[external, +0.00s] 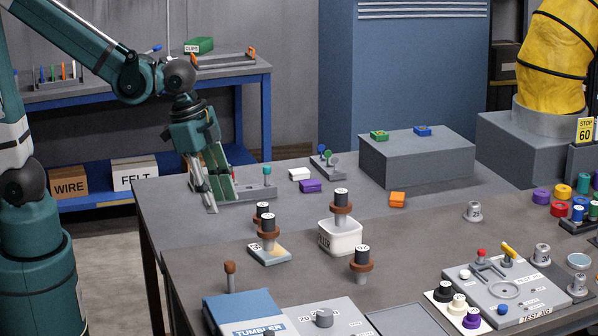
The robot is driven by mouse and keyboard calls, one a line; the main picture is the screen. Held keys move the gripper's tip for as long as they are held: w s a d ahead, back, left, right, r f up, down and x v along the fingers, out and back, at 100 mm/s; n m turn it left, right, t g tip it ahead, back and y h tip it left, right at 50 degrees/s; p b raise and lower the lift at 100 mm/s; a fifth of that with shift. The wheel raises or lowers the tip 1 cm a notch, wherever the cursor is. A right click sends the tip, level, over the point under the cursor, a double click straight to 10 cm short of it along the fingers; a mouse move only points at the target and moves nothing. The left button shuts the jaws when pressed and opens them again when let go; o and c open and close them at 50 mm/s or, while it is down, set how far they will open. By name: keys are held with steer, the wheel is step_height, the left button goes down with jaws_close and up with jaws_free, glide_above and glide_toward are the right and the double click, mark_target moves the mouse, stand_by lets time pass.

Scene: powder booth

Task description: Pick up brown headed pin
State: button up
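A pin with a brown head (230,267) and a thin grey shaft stands upright near the front left of the table, just behind the blue TUMBLER box (245,312). My gripper (220,203) points down low over the table's back left, well behind and slightly left of the pin. Its two fingers look spread apart, with nothing visible between them. The fingertips are beside a grey plate (240,190) that holds a teal-headed pin (267,171); whether they touch the plate or table is not clear.
Several posts with brown collars stand right of the pin, one in a white tub (340,238). A purple block (311,186), white block (300,174) and orange block (397,200) lie farther back. A grey fixture (515,290) is at front right.

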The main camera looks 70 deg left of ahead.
steer(key=d+m+g+p, duration=0.1)
steer(key=d+m+p, duration=0.35)
steer(key=d, duration=0.35)
steer(key=m+g+p, duration=0.2)
steer(key=p, duration=0.3)
glide_above(230, 263)
steer(key=shift+w+a+f+y, duration=0.1)
steer(key=shift+a+f+y, duration=0.1)
steer(key=shift+f, duration=0.2)
steer(key=shift+w+a+f+y, duration=0.1)
steer(key=shift+a+f+y, duration=0.1)
steer(key=shift+f, duration=0.2)
steer(key=shift+s+d+f, duration=0.15)
steer(key=shift+d, duration=0.2)
steer(key=shift+f+m, duration=0.1)
steer(key=shift+m, duration=0.15)
steer(key=shift+f, duration=0.1)
steer(key=shift+f, duration=1.15)
steer(key=shift+f, duration=0.15)
steer(key=shift+s+f+p, duration=0.1)
steer(key=shift+f+p, duration=0.3)
steer(key=shift+f, duration=2.05)
